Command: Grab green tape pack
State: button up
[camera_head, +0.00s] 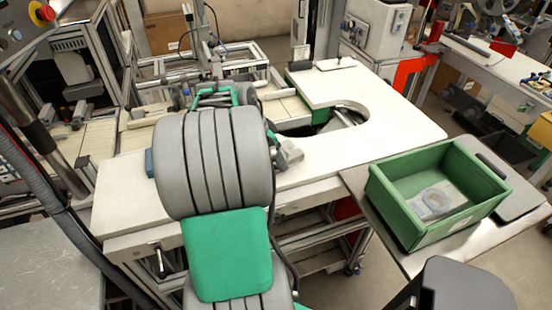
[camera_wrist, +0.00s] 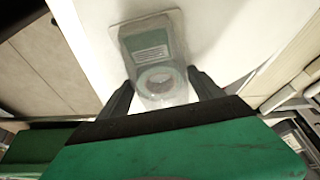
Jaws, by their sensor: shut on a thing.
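The green tape pack (camera_wrist: 150,45) is a clear package with a dark green, printed label part and a round reel at its near end. It shows in the wrist view, above or on a white surface. My gripper (camera_wrist: 163,88) has one dark finger on each side of the reel end and is shut on the pack. I cannot tell whether the pack is clear of the surface.
A green bin (camera_head: 412,229) stands at the right, with a clear pack with a bluish-grey reel (camera_head: 438,201) inside. The white worktable (camera_head: 385,100) has a rounded cutout. Machine frames and rails (camera_head: 205,72) stand behind my arm.

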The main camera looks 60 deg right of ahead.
jog(key=shift+c, duration=1.1)
jog(key=shift+r, duration=0.15)
